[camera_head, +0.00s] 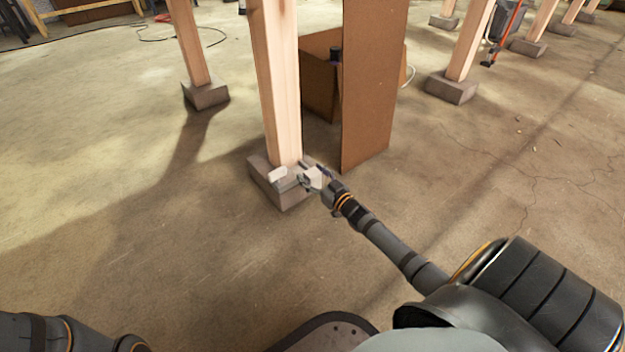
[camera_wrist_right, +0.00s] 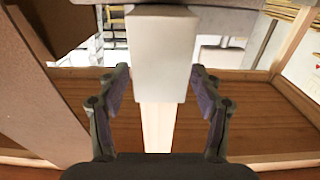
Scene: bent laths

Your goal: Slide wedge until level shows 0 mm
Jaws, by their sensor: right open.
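A wooden post (camera_head: 276,80) stands on a concrete block (camera_head: 284,192) in the middle of the head view. A pale, wedge-like piece (camera_head: 278,174) lies at the post's foot. My right gripper (camera_head: 313,180) reaches to the block's right side, beside the post's foot. In the right wrist view it is open (camera_wrist_right: 158,88), and a pale block-shaped piece (camera_wrist_right: 160,50) stands between and beyond its fingers, with a gap on each side. I cannot tell whether this is the same pale piece. No level reading can be made out. My left gripper is out of view.
A tall brown panel (camera_head: 372,85) and a brown box (camera_head: 320,82) stand right behind the post. Another post on its block (camera_head: 206,95) stands left, and several more stand at back right. An orange-and-black tool (camera_head: 506,35) leans there. The front floor is mostly clear.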

